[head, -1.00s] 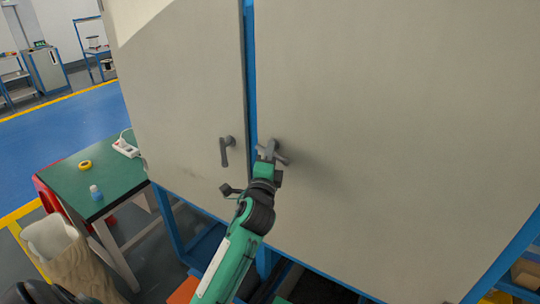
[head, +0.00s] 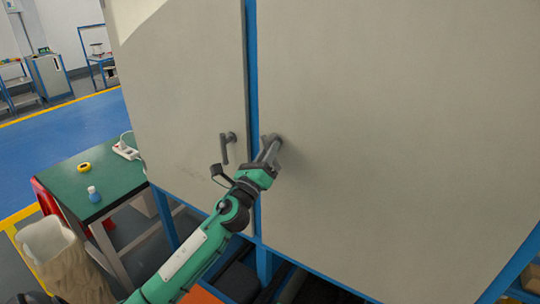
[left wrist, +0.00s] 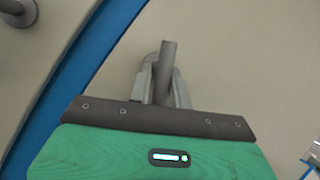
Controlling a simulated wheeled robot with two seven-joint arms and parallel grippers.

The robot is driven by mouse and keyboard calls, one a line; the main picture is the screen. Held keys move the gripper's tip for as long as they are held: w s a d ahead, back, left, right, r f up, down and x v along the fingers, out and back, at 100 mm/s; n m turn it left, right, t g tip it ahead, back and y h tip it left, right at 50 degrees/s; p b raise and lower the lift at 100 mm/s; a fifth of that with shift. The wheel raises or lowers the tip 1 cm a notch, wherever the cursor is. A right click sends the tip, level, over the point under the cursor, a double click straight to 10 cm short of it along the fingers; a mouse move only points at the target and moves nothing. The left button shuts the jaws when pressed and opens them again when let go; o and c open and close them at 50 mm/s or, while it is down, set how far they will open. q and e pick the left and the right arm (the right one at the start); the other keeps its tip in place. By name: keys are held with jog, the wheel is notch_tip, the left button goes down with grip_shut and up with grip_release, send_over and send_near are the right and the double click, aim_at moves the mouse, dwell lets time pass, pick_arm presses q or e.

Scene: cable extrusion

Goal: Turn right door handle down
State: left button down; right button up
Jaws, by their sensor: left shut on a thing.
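The right door handle (head: 274,139) is a grey lever on the right door, just right of the blue centre post. My left gripper (head: 268,152) reaches up to it from below and is shut on its lever. The left wrist view shows the grey lever (left wrist: 166,68) between my two fingers (left wrist: 162,92), standing nearly upright in that picture. In the head view the gripper hides much of the lever, so its exact angle is hard to tell. The right door (head: 400,120) looks closed. My right gripper is not in view.
The left door (head: 185,90) has a similar handle (head: 226,147) hanging down close to my left gripper. A waste bin (head: 55,250) is nearby.

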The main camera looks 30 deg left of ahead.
pick_arm(q)
jog(key=m+h, duration=0.1)
jog(key=m, duration=0.2)
jog(key=m+h, duration=0.2)
jog(key=m, duration=0.1)
jog(key=m+g+h+b, duration=0.1)
jog(key=m+h, duration=0.1)
jog(key=m, duration=0.1)
jog(key=shift+a, duration=0.35)
jog(key=c, duration=1.3)
grip_release()
jog(key=shift+f, duration=0.1)
jog(key=b+v, duration=0.7)
jog(key=v, duration=0.6)
jog(key=shift+s+a, duration=0.25)
jog(key=shift+s, duration=0.1)
jog(key=shift+f, duration=0.15)
